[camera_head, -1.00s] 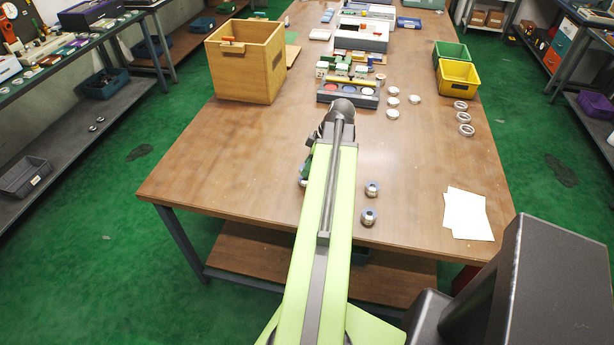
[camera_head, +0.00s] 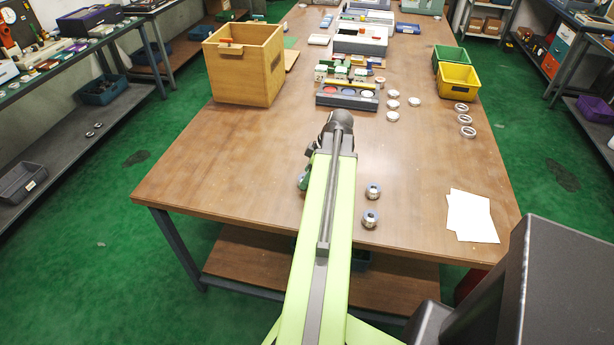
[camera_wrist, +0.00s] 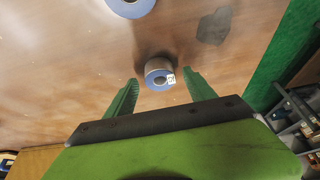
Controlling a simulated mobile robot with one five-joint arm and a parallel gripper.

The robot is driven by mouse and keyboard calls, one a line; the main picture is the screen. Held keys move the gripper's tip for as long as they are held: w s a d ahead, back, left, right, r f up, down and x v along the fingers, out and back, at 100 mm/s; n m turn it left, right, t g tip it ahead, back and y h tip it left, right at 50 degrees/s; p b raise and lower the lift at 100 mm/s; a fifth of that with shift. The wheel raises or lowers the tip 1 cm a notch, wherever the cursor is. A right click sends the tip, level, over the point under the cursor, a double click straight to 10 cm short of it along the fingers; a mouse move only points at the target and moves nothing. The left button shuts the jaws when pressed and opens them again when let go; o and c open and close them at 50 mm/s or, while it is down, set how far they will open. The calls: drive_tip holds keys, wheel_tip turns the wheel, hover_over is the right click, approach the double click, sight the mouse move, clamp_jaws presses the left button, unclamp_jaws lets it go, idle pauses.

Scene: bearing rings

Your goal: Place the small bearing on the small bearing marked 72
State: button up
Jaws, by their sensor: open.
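My gripper (camera_wrist: 160,82) is open in the wrist view, its two green fingers apart above the brown tabletop. A small bearing (camera_wrist: 157,66) with a blue-rimmed face and a small white tag lies between and just beyond the fingertips. The number on the tag is too small to read. Part of another blue-faced bearing (camera_wrist: 130,6) shows at the top edge. In the head view, two small bearings stand right of my arm, a farther one (camera_head: 373,191) and a nearer one (camera_head: 370,219). My arm hides most of my gripper there.
A wooden box (camera_head: 243,65) stands at the table's left, and a tray with coloured discs (camera_head: 347,94) lies beyond my arm. Flat rings (camera_head: 463,120) lie at the right, near a yellow bin (camera_head: 457,80). White paper (camera_head: 470,216) lies at front right. The table's left front is clear.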

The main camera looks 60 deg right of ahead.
drive_tip(key=shift+r, duration=0.1)
drive_tip(key=shift+r+p, duration=0.25)
drive_tip(key=shift+p, duration=0.1)
drive_tip(key=p+v, duration=1)
drive_tip(key=v, duration=0.1)
drive_tip(key=shift+r+p, duration=0.3)
drive_tip(key=shift+p, duration=0.05)
drive_tip(key=shift+s, duration=0.1)
